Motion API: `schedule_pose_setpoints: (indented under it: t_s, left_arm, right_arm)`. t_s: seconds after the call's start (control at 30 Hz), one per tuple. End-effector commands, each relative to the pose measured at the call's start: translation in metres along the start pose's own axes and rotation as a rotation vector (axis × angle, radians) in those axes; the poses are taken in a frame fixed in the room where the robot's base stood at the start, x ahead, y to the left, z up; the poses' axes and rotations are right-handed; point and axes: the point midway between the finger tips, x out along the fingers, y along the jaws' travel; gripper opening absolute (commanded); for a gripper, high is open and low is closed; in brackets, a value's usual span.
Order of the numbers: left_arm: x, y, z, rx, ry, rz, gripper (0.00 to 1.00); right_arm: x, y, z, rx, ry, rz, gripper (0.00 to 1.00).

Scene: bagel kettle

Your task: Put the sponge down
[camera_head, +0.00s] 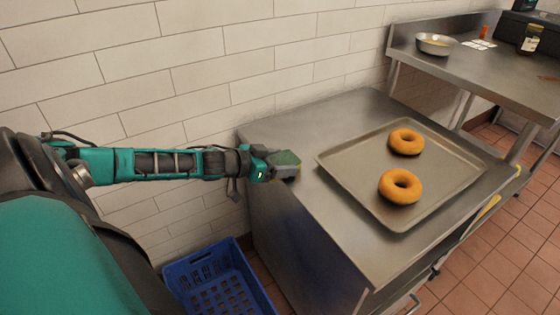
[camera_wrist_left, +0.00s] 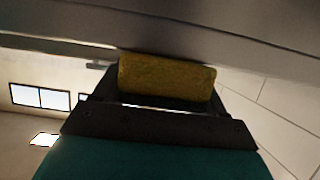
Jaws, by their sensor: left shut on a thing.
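The sponge (camera_head: 287,158) has a dark green top and shows at the left end of the steel counter (camera_head: 300,210) in the head view. In the left wrist view the sponge (camera_wrist_left: 167,78) is a yellow block across the jaws. My left gripper (camera_head: 277,165) is shut on the sponge. It is at the counter's left edge, close to the top surface. I cannot tell whether the sponge touches the counter. My right gripper is not in view.
A metal tray (camera_head: 333,163) with two bagels (camera_head: 406,141) (camera_head: 400,187) lies on the counter, right of the sponge. A blue crate (camera_head: 190,300) stands on the floor below. A white tiled wall (camera_head: 200,60) is behind. A higher steel table (camera_head: 480,70) with a bowl (camera_head: 436,45) stands at right.

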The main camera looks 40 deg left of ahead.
Motion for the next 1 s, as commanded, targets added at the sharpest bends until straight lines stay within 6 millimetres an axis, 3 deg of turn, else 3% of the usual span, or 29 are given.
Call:
schedule_pose_setpoints:
  t_s: [0.17, 0.37, 0.6, 1.0]
  left_arm:
    - [-0.001, 0.000, -0.002, 0.000, 0.000, 0.000, 0.38]
    - [-0.009, 0.000, -0.020, 0.003, 0.000, 0.000, 0.38]
    - [-0.029, 0.000, -0.068, 0.004, -0.001, 0.000, 0.38]
    - [-0.064, 0.000, -0.154, 0.003, -0.002, -0.001, 0.38]
  right_arm:
    - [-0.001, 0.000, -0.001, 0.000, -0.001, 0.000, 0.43]
    - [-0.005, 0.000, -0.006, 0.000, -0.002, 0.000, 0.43]
    - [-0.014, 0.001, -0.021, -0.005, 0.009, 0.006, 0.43]
    - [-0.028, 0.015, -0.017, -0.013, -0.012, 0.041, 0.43]
